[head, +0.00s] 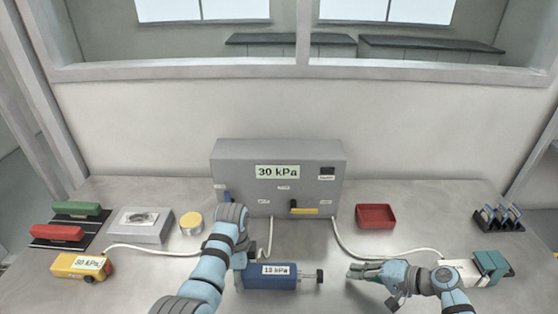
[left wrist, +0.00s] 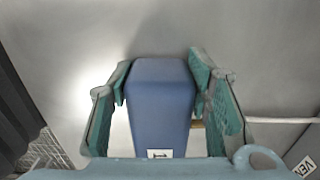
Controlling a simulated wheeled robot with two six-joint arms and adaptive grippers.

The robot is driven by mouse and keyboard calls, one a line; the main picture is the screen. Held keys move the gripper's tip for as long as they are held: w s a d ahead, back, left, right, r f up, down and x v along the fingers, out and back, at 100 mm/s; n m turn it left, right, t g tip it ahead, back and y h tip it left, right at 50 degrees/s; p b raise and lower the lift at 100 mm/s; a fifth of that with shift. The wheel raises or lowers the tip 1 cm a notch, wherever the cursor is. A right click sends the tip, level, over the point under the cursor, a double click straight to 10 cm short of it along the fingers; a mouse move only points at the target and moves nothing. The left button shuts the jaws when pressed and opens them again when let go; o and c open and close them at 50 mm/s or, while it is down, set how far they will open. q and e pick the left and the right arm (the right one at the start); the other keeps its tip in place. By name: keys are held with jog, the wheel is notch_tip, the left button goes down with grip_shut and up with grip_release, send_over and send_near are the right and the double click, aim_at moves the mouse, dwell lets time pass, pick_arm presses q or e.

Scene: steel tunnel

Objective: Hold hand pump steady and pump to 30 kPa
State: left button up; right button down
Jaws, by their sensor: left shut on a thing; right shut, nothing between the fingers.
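The blue hand pump (head: 280,277) lies on the steel bench, with a small display that seems to read 13 kPa. Its plunger rod with a dark knob (head: 319,276) sticks out to the right. My left gripper (head: 240,261) is shut on the pump's left end. In the left wrist view the blue body (left wrist: 160,105) sits between the teal finger pads (left wrist: 160,90). My right gripper (head: 352,270) is shut and empty, to the right of the knob and apart from it, fingers pointing left. The grey console (head: 230,165) behind has a display reading 30 kPa.
White hoses (head: 350,248) run from the console across the bench. A yellow device (head: 80,266) also reads 30 kPa at left. A red tray (head: 376,216), a teal-and-white device (head: 488,268) and a black rack (head: 498,218) stand at right. A yellow-lidded tin (head: 190,222) stands left of my left arm.

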dwell(0.6)
pick_arm(q)
jog(key=o, duration=1.4)
